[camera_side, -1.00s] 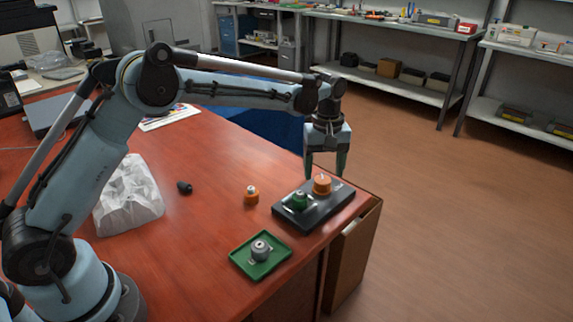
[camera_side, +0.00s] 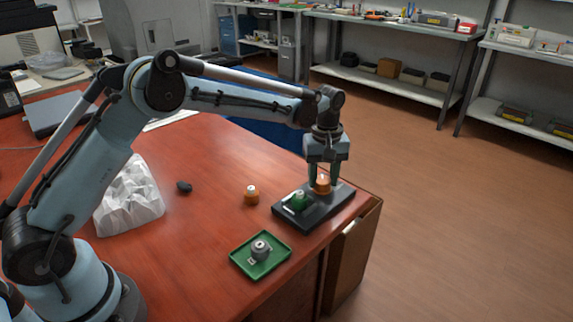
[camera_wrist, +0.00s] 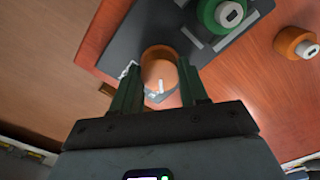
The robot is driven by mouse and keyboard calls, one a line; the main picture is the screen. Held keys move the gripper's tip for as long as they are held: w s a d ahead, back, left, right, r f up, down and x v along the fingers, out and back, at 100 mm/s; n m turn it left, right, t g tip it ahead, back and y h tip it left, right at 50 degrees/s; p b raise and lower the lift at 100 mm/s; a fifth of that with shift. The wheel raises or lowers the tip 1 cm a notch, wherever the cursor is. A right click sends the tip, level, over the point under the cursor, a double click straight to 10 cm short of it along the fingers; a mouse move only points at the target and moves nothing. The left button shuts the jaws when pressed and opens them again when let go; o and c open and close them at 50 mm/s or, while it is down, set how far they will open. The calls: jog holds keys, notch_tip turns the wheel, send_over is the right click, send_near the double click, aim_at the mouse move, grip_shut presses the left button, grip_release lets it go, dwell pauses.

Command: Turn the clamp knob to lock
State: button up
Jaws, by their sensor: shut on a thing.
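The orange clamp knob (camera_side: 322,184) stands on the right part of the dark base plate (camera_side: 318,212). In the wrist view the knob (camera_wrist: 159,66) sits between the two green fingers, with a pale mark on its top. My gripper (camera_side: 324,181) points straight down and is shut on the knob, one finger on each side. A green cartridge (camera_side: 299,200) sits on the same plate, left of the knob; it also shows in the wrist view (camera_wrist: 222,14). The fingers partly hide the knob's sides.
An orange cartridge (camera_side: 251,195) stands on the red table left of the plate. A green tray (camera_side: 262,264) holds a grey cartridge (camera_side: 260,249). A small black object (camera_side: 184,187) and crumpled white material (camera_side: 130,198) lie further left. The table's edge is close right of the plate.

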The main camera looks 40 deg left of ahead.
jog(key=m, duration=0.4)
jog(key=shift+m, duration=0.4)
jog(key=m, duration=0.4)
jog(key=shift+m, duration=0.3)
jog(key=m, duration=0.4)
jog(key=shift+a+m, duration=0.1)
jog(key=shift+m, duration=2.1)
jog(key=shift+r, duration=0.1)
jog(key=o, duration=1.1)
jog(key=shift+c, duration=0.2)
